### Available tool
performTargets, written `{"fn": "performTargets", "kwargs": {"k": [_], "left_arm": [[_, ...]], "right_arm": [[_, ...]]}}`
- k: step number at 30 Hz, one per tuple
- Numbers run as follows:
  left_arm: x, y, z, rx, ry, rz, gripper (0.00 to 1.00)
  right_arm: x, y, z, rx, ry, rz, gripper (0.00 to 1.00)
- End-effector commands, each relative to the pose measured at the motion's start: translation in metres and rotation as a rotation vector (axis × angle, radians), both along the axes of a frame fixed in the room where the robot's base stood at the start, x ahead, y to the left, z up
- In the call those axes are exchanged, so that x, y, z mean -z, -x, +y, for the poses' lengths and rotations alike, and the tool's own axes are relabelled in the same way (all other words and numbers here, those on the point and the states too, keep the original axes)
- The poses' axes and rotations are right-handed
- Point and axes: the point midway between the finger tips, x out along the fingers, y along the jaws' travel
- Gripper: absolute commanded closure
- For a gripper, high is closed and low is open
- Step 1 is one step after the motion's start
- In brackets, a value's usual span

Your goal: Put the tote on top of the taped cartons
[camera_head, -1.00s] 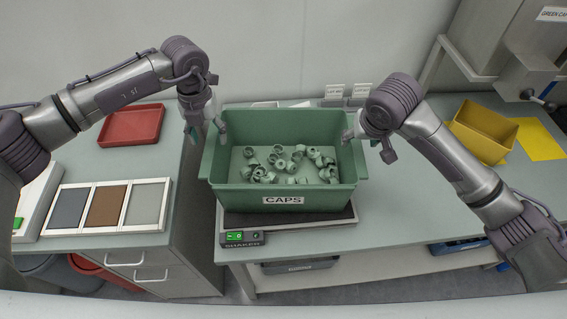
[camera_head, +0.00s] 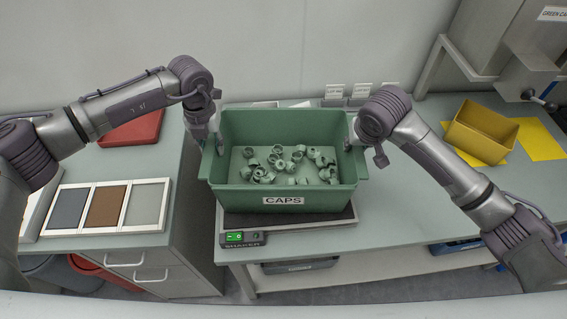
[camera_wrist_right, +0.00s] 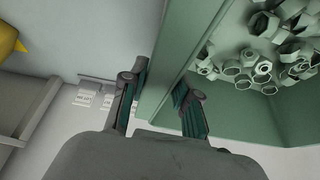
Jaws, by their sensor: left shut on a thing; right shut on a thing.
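The green tote (camera_head: 283,201), labelled CAPS, sits upright on the shaker (camera_head: 290,218) and holds several green-grey caps (camera_head: 290,165). My left gripper (camera_head: 215,140) is at the tote's left side and is shut on its rim, its fingertips partly hidden. My right gripper (camera_head: 351,141) is at the right side and is shut on the rim there. In the right wrist view the fingers of my right gripper (camera_wrist_right: 162,88) straddle the tote's rim (camera_wrist_right: 187,42), with caps visible inside. No taped cartons are in view.
A red tray (camera_head: 132,130) and a panel with three framed swatches (camera_head: 108,206) lie on the left cabinet. A yellow bin (camera_head: 480,132) stands on a yellow sheet at right, near a grey machine (camera_head: 520,50). The bench between tote and bin is largely clear.

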Motion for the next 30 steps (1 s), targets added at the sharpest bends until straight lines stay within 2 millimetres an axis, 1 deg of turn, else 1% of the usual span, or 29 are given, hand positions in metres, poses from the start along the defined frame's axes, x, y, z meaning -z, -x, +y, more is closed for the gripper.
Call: {"fn": "performTargets", "kwargs": {"k": [12,19,23,30], "left_arm": [[0.0,0.0,0.001,0.0,-0.003,0.0,1.0],[-0.006,-0.001,0.001,-0.001,-0.002,-0.002,1.0],[-0.015,-0.001,0.001,-0.001,-0.003,-0.002,1.0],[-0.039,-0.001,0.001,-0.001,-0.004,-0.002,1.0]], "right_arm": [[-0.001,0.0,-0.001,0.0,0.002,-0.001,1.0],[-0.007,-0.001,-0.001,-0.001,0.003,-0.005,1.0],[-0.016,-0.001,-0.001,-0.001,0.003,-0.005,1.0],[-0.04,-0.001,-0.001,-0.002,0.004,-0.004,1.0]]}}
